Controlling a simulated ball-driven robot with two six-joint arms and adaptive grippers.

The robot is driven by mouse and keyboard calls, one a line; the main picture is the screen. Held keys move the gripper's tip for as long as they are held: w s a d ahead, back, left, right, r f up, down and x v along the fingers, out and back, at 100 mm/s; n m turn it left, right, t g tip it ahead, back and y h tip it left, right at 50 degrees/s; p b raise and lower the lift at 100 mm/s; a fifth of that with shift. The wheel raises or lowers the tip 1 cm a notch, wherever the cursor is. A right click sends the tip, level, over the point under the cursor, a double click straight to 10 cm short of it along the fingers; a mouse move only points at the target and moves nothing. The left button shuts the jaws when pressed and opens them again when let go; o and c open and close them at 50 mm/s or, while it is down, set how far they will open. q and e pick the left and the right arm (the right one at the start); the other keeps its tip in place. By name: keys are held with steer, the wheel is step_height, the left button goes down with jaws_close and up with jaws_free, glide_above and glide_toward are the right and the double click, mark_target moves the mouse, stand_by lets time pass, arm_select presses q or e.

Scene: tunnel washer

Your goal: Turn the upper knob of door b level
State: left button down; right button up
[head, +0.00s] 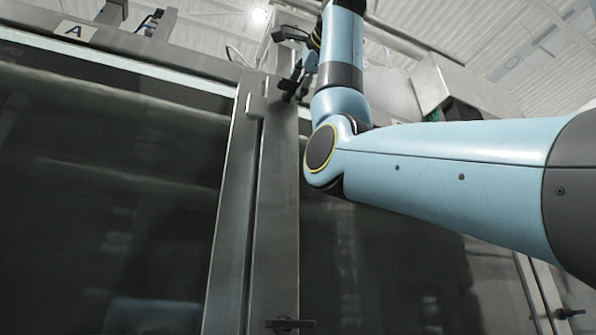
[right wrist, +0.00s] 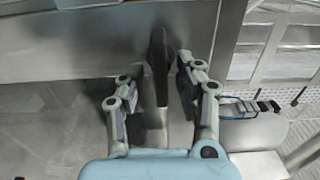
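The upper knob (right wrist: 159,55) is a dark bar handle on the metal door frame. In the right wrist view it points along my fingers and lies between the two fingertips, with a gap on each side. My right gripper (right wrist: 161,68) is open around it. In the head view the right gripper (head: 298,80) is high at the top of the metal post, small and partly hidden by my own arm, so the knob's angle is hard to tell there. The door b pane (head: 385,255) is dark glass right of the post. My left gripper is out of view.
A lower dark knob (head: 290,324) sits level at the bottom of the post (head: 276,210). Door A's dark pane (head: 110,170) is on the left, under a label "A" (head: 75,30). A metal box (head: 455,85) juts out at the upper right.

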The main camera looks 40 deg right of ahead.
steer(key=shift+s, duration=0.15)
steer(key=v, duration=0.7)
steer(key=shift+s+a, duration=0.1)
steer(key=shift+f, duration=0.1)
stand_by(0.4)
